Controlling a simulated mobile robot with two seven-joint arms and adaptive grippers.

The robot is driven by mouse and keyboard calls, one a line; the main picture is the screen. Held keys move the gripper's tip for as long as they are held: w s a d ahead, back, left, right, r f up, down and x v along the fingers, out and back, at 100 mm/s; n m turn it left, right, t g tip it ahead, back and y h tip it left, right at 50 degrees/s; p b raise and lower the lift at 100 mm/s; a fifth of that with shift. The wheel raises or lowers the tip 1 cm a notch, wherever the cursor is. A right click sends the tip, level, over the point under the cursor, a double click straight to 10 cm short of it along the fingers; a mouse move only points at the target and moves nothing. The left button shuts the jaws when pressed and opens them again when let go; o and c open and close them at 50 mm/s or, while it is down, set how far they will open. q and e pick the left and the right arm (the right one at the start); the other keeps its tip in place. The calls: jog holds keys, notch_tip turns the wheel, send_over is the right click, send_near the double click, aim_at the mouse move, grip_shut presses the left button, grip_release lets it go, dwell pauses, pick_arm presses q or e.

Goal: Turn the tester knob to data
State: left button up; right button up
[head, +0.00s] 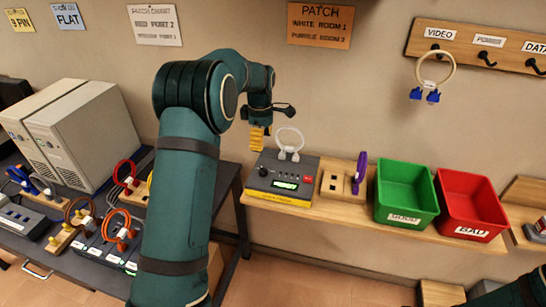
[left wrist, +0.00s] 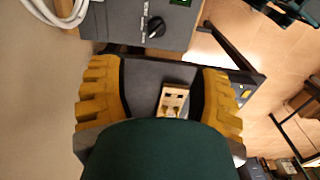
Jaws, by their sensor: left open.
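The tester (head: 283,182) is a dark grey box with a lit green display, on the left end of the wooden shelf. Its dark round knob (head: 265,172) is on the left of its top face; the knob also shows near the top of the left wrist view (left wrist: 155,27). I cannot read the knob's markings. A white cable loop (head: 290,138) stands on the tester. My left gripper (head: 259,139) is above and behind the tester's left part, apart from the knob. In the left wrist view its yellow fingers (left wrist: 161,78) are spread, with nothing between them. My right gripper does not show.
On the shelf (head: 340,207), right of the tester, are a wooden block holding a purple item (head: 359,172), a green bin (head: 406,193) and a red bin (head: 468,203). Computer towers (head: 75,130) and several coiled cables crowd the left bench. A hook rack (head: 470,47) hangs on the wall.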

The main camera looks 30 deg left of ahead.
aim_at(263, 168)
pick_arm(q)
jog(key=f, duration=1.3)
jog(key=shift+w+f+b, duration=0.25)
jog(key=shift+b, duration=0.1)
jog(key=shift+c, duration=0.2)
grip_shut()
